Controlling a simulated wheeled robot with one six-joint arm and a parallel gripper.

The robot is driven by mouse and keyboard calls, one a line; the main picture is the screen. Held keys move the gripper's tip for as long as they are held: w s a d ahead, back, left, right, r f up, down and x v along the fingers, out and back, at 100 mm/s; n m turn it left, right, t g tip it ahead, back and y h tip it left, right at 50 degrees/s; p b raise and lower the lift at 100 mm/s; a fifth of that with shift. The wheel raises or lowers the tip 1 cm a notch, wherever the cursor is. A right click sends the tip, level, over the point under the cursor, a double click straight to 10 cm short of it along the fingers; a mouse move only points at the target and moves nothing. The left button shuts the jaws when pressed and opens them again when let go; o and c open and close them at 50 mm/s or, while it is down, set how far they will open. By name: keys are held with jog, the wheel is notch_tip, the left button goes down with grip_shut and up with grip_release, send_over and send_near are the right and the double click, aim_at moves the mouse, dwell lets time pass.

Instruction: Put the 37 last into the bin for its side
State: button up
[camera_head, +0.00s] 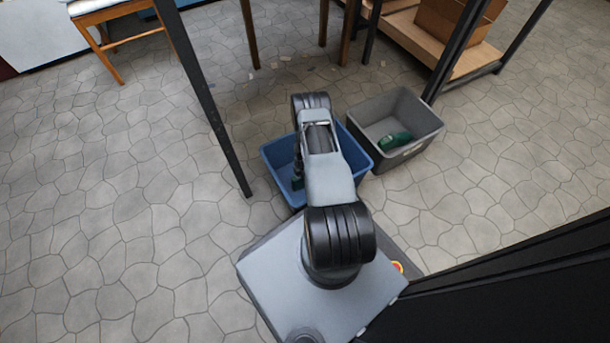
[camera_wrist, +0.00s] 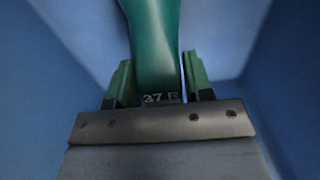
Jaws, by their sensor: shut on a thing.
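A green last marked "37 R" (camera_wrist: 155,45) is between the fingers of my gripper (camera_wrist: 158,85) in the wrist view. My gripper is shut on it at the marked end. Blue walls surround it in that view. In the head view my arm reaches over the blue bin (camera_head: 277,161), and my gripper (camera_head: 298,180) shows small and dark inside its left part. The grey bin (camera_head: 416,140) stands to the right of the blue bin, with another green last (camera_head: 395,139) lying in it. My arm hides much of the blue bin's inside. No side labels are readable on the bins.
Dark table legs (camera_head: 208,100) stand left of the bins and behind them. A wooden shelf (camera_head: 430,45) with a cardboard box (camera_head: 455,20) is at the back right. A wooden chair (camera_head: 110,35) stands at the back left. The stone floor at left is clear.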

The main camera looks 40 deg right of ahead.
jog(key=shift+f, duration=0.15)
jog(key=o, duration=0.9)
jog(key=w+a+r+m+p, duration=0.2)
jog(key=a+r, duration=0.1)
jog(key=r, duration=1)
jog(key=w+a+r+m+t+p, duration=0.1)
jog(key=a+r+m+p, duration=0.15)
jog(key=r, duration=1.05)
jog(key=w+a+r+m+p, duration=0.1)
jog(key=w+a+r+m, duration=0.15)
jog(key=r, duration=1.05)
jog(key=s+a+r+m, duration=0.3)
jog(key=s+a+r, duration=0.1)
jog(key=s+r, duration=0.2)
jog(key=s+a+r+m+t, duration=0.1)
jog(key=s+a+r+m, duration=0.2)
jog(key=s+a+r, duration=0.1)
jog(key=s+a+r+m, duration=0.3)
jog(key=s+a+r, duration=0.1)
jog(key=s+r, duration=0.3)
jog(key=shift+s+a+r+t, duration=0.15)
jog(key=shift+r+t, duration=0.05)
jog(key=shift+r, duration=0.2)
jog(key=shift+s+a+r+t, duration=0.15)
jog(key=shift+r+t, duration=0.05)
jog(key=shift+r, duration=0.15)
